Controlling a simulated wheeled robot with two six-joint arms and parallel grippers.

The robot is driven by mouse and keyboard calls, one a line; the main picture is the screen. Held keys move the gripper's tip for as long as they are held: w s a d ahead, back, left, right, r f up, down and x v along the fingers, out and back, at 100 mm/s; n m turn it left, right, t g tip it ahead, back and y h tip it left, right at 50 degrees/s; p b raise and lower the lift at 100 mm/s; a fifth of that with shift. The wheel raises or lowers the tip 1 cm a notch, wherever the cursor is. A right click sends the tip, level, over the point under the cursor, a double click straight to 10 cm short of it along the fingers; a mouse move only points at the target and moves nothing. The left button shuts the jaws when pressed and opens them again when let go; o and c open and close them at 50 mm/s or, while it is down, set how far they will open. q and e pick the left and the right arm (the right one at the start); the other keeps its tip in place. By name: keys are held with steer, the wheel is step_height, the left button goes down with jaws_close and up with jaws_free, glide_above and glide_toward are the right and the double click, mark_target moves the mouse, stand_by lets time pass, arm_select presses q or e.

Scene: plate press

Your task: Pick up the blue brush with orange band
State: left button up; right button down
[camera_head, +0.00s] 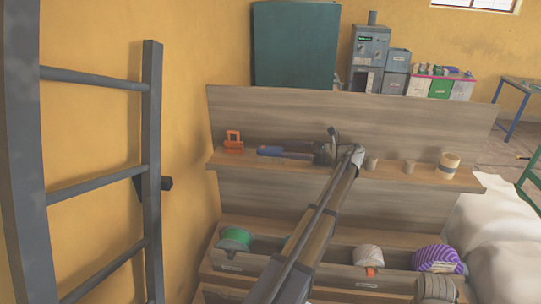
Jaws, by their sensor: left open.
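A long dark-blue item (285,153), which looks like the blue brush, lies flat along the upper wooden shelf. Its orange band cannot be made out at this size. My left arm reaches up from the bottom of the head view, and my left gripper (324,151) is at the shelf, at the right end of the blue item. The gripper is open. It covers that end of the item, and I cannot tell whether they touch.
An orange object (233,142) stands left on the shelf (385,172). Small beige cups (371,163) and a tan roll (449,163) stand to the right. Lower bins hold green (235,239), white (367,256) and purple (437,258) spools. A dark ladder (152,170) stands left.

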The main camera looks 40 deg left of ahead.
mark_target(269, 148)
arm_select(q)
steer(key=shift+x, duration=3.7)
jaws_close()
